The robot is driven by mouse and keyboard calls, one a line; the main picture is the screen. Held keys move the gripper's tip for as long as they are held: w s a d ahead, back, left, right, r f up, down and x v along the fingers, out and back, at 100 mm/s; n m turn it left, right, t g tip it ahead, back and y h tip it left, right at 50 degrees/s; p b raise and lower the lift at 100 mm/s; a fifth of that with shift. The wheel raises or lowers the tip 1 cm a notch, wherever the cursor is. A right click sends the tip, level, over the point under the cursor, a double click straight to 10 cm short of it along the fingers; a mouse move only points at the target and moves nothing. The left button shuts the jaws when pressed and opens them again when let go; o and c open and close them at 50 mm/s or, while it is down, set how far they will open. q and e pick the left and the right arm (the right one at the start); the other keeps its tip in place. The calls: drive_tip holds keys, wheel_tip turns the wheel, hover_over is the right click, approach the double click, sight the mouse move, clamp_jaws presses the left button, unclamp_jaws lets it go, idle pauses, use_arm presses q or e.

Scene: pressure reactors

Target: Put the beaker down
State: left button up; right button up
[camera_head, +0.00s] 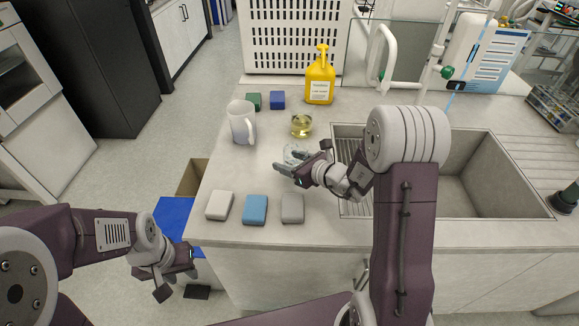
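A small clear glass beaker (296,150) is on the pale worktop, right at my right gripper (287,164), which partly covers its lower part. My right gripper's two dark fingers look spread apart, with a gap between them. I cannot tell whether a finger touches the glass. Another glass vessel with yellow liquid (301,127) stands upright just behind it. My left gripper (192,262) hangs low in front of the worktop's left corner, away from the glassware. It looks empty, but its finger gap is unclear.
A white jug (241,122) stands to the left. White (219,206), blue (255,210) and grey (292,208) blocks line the front edge. A sink (480,175) lies right.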

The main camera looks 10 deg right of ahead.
drive_tip(key=shift+w+f, duration=0.15)
drive_tip(key=shift+f, duration=0.75)
drive_tip(key=shift+f+b, duration=0.2)
drive_tip(key=shift+b, duration=0.1)
drive_tip(key=o, duration=1.4)
drive_tip(key=shift+r, duration=0.15)
